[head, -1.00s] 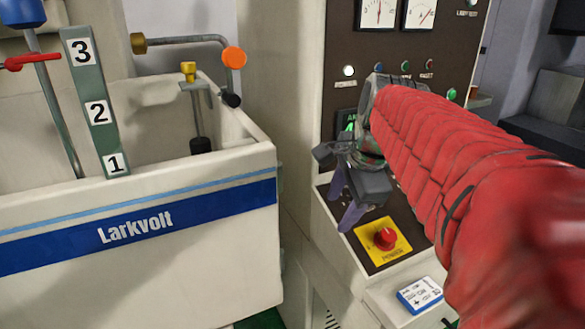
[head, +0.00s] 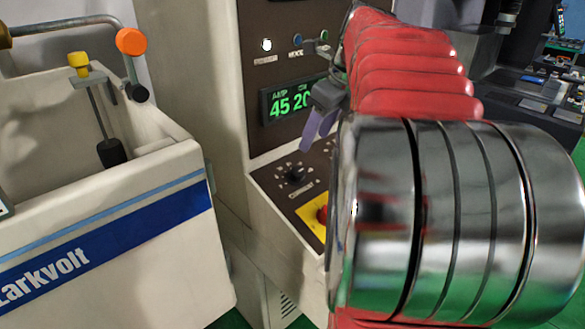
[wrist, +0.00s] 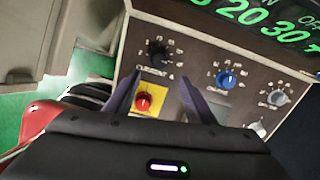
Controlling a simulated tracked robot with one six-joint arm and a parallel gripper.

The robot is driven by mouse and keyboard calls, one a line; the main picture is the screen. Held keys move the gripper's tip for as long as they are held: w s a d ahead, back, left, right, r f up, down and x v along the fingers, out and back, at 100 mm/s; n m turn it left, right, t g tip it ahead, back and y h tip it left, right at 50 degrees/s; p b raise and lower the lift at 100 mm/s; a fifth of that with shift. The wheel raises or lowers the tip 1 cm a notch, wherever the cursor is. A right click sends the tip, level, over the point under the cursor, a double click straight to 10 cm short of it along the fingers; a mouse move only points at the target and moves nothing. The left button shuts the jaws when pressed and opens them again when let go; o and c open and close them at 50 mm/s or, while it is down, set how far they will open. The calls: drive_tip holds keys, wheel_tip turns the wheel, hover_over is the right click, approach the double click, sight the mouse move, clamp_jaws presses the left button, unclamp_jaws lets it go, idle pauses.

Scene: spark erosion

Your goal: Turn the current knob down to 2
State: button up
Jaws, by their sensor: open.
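The black current knob (wrist: 158,52), labelled "CURRENT A", stands on the dark sloping panel. In the head view the same knob (head: 295,176) shows with a scale around it. In the wrist view my gripper (wrist: 161,78) is open, its two purple fingers apart and empty; the knob appears beyond the fingertips, closer to the left one. In the head view my gripper (head: 318,135) is above the panel, up and right of the knob, apart from it. My red-sleeved arm hides the panel's right part. The exact knob setting is too small to read.
A blue knob (wrist: 227,79) and grey knobs (wrist: 278,97) lie to the right. The green display (head: 292,100) reads 45 and 20.

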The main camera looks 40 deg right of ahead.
sight(299, 172)
drive_tip(key=shift+w+f, duration=0.1)
drive_tip(key=x, duration=1.3)
drive_tip(key=shift+f, duration=0.3)
drive_tip(key=c, duration=1.1)
